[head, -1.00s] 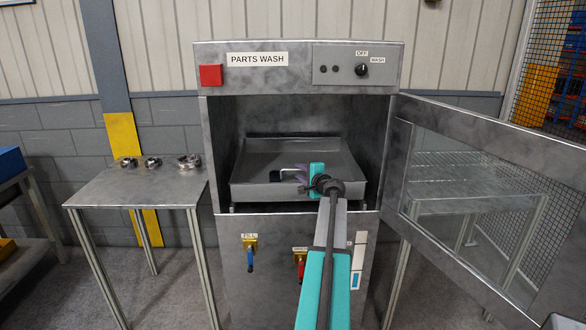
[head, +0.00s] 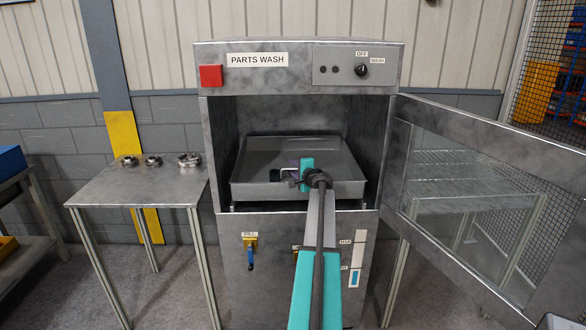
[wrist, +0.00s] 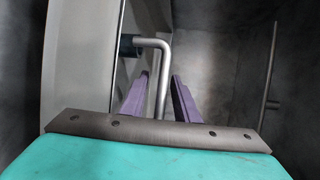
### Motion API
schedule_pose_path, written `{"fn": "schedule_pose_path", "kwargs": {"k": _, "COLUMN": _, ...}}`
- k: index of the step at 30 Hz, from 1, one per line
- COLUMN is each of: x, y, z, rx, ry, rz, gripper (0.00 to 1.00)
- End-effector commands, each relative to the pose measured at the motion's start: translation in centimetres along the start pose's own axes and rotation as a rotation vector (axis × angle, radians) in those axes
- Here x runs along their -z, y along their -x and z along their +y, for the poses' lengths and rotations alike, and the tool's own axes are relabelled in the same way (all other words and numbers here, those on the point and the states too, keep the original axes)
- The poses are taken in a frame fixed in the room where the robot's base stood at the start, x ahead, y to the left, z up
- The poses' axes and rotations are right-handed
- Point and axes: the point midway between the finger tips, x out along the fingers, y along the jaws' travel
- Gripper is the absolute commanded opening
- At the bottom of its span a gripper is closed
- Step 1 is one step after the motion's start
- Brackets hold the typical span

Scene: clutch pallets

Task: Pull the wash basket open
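The wash basket (head: 250,190) is a grey metal tray inside the open chamber of the parts washer (head: 215,125). Its front wall faces me, near the chamber mouth. My gripper (head: 292,175) is at the middle of that front wall and hides most of the handle. In the wrist view, the bent grey rod handle (wrist: 163,62) runs down between the two purple fingers of my gripper (wrist: 159,80). The fingers stand apart, one on each side of the rod, with small gaps showing. The fingertips are largely hidden in the head view.
The washer's glass door (head: 460,185) stands swung open to the right. A metal table (head: 140,185) with several small metal parts is at the left. A fill valve (head: 250,250) with a blue lever is below the chamber. Floor at the left front is clear.

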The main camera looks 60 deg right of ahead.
Motion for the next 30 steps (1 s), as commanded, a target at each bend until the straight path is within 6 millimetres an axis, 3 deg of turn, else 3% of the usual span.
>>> {"fn": "schedule_pose_path", "kwargs": {"k": 6, "x": 0.0, "y": 0.0, "z": 0.0, "rx": 0.0, "ry": 0.0, "rz": 0.0, "gripper": 0.26}}
{"fn": "schedule_pose_path", "kwargs": {"k": 11, "x": 0.0, "y": 0.0, "z": 0.0, "rx": 0.0, "ry": 0.0, "rz": 0.0, "gripper": 0.0}}
{"fn": "schedule_pose_path", "kwargs": {"k": 23, "x": -0.1, "y": 0.3, "z": 0.1, "rx": 0.0, "ry": 0.0, "rz": 0.0, "gripper": 0.0}}
{"fn": "schedule_pose_path", "kwargs": {"k": 30, "x": -0.7, "y": 1.5, "z": 0.5, "rx": 0.0, "ry": 0.0, "rz": -0.002, "gripper": 0.0}}
